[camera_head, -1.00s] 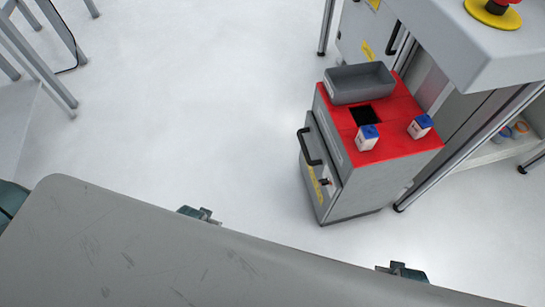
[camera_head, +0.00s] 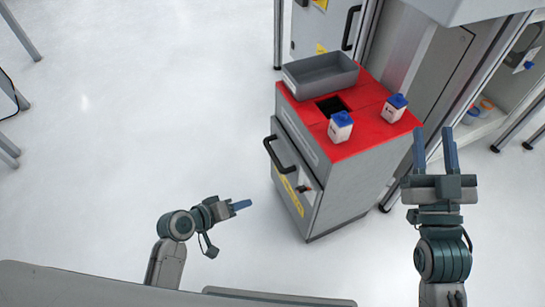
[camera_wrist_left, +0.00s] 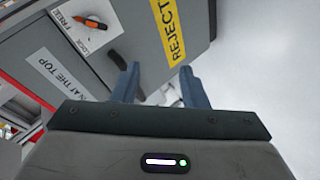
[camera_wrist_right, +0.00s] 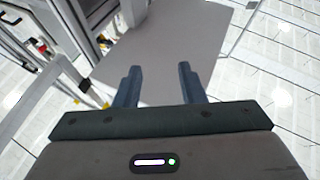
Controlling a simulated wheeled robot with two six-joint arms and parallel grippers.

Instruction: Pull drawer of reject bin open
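The reject bin (camera_head: 335,180) is a grey cabinet with a red top. Its drawer front (camera_head: 290,180) faces left, with a black bar handle (camera_head: 280,153), a small latch and a yellow label; the drawer looks shut. In the left wrist view the drawer front (camera_wrist_left: 100,60) shows the yellow REJECT label (camera_wrist_left: 168,30) and an orange-and-black latch (camera_wrist_left: 92,23). My left gripper (camera_head: 241,205) is left of the drawer, apart from it; its fingers stand apart and hold nothing. My right gripper (camera_head: 435,152) is open and empty, to the right of the bin.
A grey tray (camera_head: 320,75) and two white bottles with blue caps (camera_head: 340,127) (camera_head: 394,108) stand on the bin's red top around a dark square opening (camera_head: 332,105). A machine frame with shelves (camera_head: 480,125) stands right. The floor left of the bin is clear.

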